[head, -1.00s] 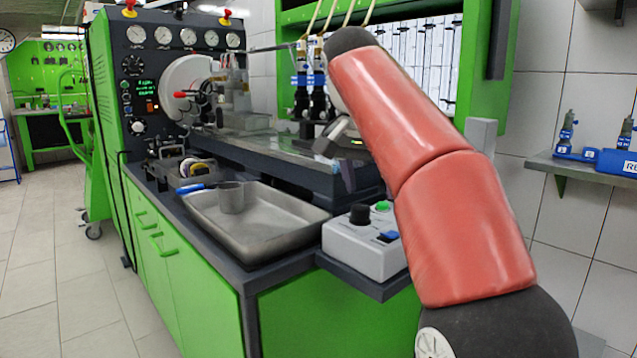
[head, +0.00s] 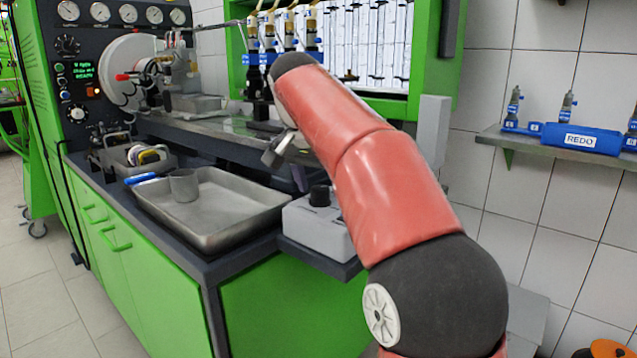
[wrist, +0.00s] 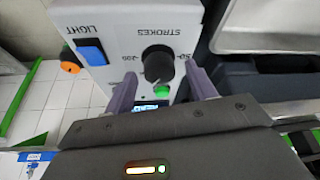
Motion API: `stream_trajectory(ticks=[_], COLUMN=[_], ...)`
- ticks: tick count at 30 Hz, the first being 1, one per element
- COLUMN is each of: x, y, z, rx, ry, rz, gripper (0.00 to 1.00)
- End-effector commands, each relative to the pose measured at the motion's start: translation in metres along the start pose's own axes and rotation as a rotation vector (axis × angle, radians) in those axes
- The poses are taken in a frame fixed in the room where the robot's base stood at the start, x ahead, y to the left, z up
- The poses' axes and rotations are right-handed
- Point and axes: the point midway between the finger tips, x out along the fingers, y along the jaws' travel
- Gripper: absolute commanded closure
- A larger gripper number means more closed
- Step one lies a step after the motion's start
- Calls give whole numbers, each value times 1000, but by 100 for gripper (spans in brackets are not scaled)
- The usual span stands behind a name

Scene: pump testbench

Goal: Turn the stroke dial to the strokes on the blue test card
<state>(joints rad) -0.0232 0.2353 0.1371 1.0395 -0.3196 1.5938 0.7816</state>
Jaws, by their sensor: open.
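The stroke dial is a black round knob (wrist: 158,62) on a white control box (wrist: 125,35) lettered STROKES and LIGHT. In the head view the knob (head: 320,195) stands on top of the box (head: 318,228) at the bench's right end. My gripper (wrist: 161,72) is open, and its two purple-grey fingers show on either side of the knob in the wrist view. I cannot tell whether they touch it or stay above it. Numbers are printed around the dial, but its setting is unclear. I cannot make out a blue test card.
The box also has a blue switch (wrist: 92,51) and a green button (wrist: 162,91). A metal tray (head: 225,235) with a grey cup (head: 184,186) lies left of the box. A wall shelf (head: 550,145) at right holds a blue REDO bin (head: 580,139).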

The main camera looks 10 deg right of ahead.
Motion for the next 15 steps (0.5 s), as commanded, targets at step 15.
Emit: stream_trajectory(ticks=[15], x=[1], y=[0], z=[0], rx=[-1], ry=[-1], rz=[0], gripper=[77])
